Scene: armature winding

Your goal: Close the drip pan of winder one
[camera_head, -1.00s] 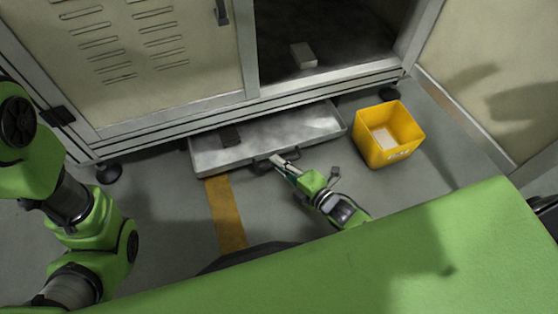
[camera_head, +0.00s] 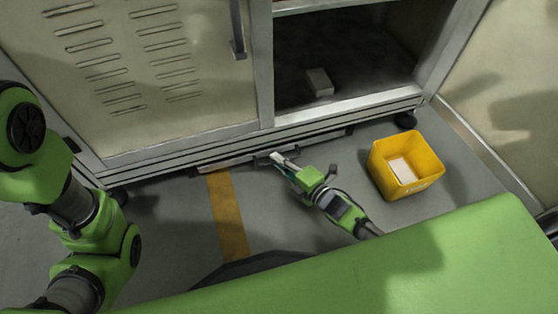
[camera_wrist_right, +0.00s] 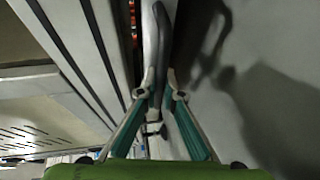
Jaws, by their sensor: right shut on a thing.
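The drip pan (camera_head: 225,162) of the winder is a grey tray low under the cabinet. Only its front edge shows in the head view, almost flush with the cabinet's bottom rail. My right gripper (camera_head: 281,159) is at the middle of the pan's front, at its dark handle (camera_head: 263,161). In the right wrist view the gripper (camera_wrist_right: 160,98) has its two fingers closed around the handle bar (camera_wrist_right: 156,60). The inside of the pan is hidden under the cabinet. My left arm is at the left of the head view, but its gripper is out of frame.
The winder cabinet (camera_head: 150,75) stands above the pan, its right bay open with a small pale block (camera_head: 320,82) inside. A yellow bin (camera_head: 405,165) is on the floor to the right of my right gripper. A yellow floor stripe (camera_head: 228,215) runs out from the pan.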

